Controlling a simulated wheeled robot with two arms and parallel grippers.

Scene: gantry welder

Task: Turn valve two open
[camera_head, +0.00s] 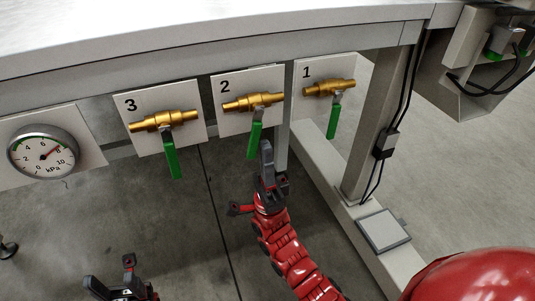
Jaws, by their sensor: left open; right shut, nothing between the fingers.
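Valve two (252,102) is a brass valve on a white plate marked 2. Its green handle (255,136) hangs down, across the line of the brass pipe. My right gripper (266,153) is shut and empty. Its dark fingertips are just below and to the right of the handle's lower end in the picture. I cannot tell if they touch it. My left gripper (113,275) is open and empty at the lower left, far from the valves, with its lower part cut off by the picture edge.
Valve three (163,121) on the left and valve one (328,88) on the right also have green handles hanging down. A kPa gauge (42,152) is at the far left. A grey frame leg (378,130) stands right of valve one. Open floor lies below the valves.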

